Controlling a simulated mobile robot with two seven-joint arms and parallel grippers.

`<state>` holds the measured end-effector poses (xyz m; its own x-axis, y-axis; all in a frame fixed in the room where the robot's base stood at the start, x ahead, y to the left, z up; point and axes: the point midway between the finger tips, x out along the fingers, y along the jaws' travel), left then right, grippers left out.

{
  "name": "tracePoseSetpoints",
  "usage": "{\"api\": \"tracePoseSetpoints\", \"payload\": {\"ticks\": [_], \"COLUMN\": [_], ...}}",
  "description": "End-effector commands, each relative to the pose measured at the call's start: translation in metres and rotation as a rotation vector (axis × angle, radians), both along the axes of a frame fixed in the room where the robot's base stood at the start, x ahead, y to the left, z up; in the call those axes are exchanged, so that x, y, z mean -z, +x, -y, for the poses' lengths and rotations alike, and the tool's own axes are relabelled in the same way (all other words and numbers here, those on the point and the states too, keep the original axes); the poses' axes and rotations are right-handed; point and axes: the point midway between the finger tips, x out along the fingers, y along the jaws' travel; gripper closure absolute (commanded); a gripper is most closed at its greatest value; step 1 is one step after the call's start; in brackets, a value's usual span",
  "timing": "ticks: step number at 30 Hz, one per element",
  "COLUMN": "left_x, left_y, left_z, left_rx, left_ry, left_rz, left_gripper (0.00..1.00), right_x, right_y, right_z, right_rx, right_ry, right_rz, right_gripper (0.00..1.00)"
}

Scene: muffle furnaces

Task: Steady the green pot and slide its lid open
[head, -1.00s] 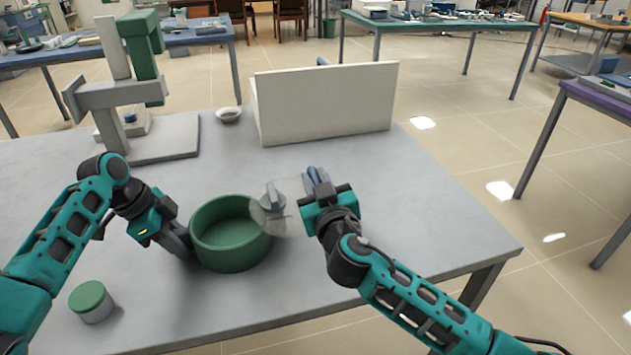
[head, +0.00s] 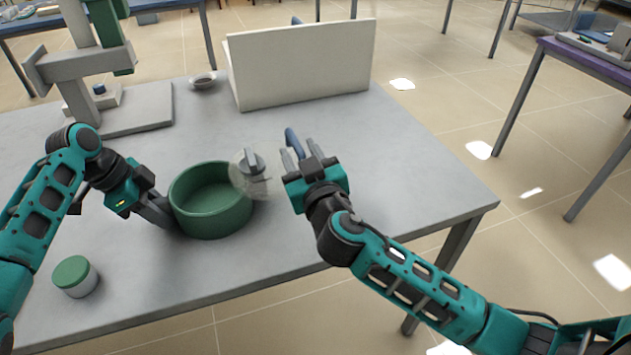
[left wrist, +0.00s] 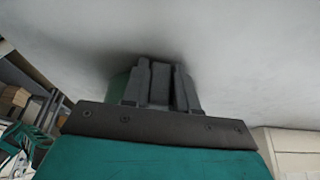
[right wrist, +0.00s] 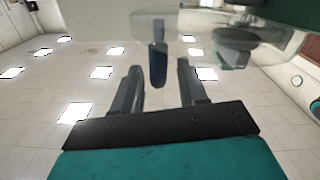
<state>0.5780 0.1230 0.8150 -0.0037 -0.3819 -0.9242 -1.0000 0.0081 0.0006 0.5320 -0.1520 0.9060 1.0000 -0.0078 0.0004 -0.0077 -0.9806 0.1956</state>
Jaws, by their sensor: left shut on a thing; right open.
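The green pot (head: 207,222) stands on the grey table, and its dark green inside shows from above. Its lid (head: 262,187), a clear disc with a grey knob (head: 254,161), lies off to the right, overlapping only the pot's right rim. In the right wrist view, the knob (right wrist: 236,48) shows at upper right. My left gripper (head: 168,214) is shut on the pot's left side. In the left wrist view its fingers (left wrist: 160,85) largely hide a green patch. My right gripper (head: 300,155) is open, right of the lid and apart from the knob.
A dark blue rounded thing (right wrist: 158,65) shows between the right fingers; I cannot tell what it is. A green-topped jar (head: 76,277) stands front left. A white panel (head: 300,65), a small bowl (head: 203,81) and a grey-green stand (head: 135,108) are behind. The table's right part is clear.

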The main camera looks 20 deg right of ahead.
Motion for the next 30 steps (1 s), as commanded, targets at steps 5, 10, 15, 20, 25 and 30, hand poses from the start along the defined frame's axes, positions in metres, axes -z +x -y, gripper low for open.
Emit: {"api": "tracePoseSetpoints", "payload": {"ticks": [5,10,15,20,25,30], "left_x": [0.0,0.0,0.0,0.0,0.0,0.0], "left_y": [0.0,-0.001,-0.001,-0.001,-0.001,-0.001], "left_z": [0.0,0.001,0.001,0.001,0.001,0.002], "left_rx": [0.002,0.002,0.003,0.003,0.003,0.004], "left_ry": [0.001,0.0,0.0,-0.001,-0.001,-0.002], "left_rz": [-0.001,-0.001,-0.001,-0.001,-0.002,-0.002], "left_gripper": [1.0,1.0,1.0,1.0,1.0,1.0], "right_x": [0.0,0.0,0.001,0.001,0.0,0.0], "right_y": [-0.015,-0.029,-0.042,-0.055,-0.069,-0.08], "right_z": [0.0,0.0,0.0,0.0,-0.001,-0.001], "right_rx": [0.0,0.0,0.0,0.0,-0.001,0.0], "right_ry": [0.002,0.002,0.001,0.002,0.002,0.001], "right_rz": [-0.002,-0.001,-0.002,-0.002,-0.001,-0.001], "right_gripper": [0.58,0.58,0.58,0.58,0.58,0.58]}}
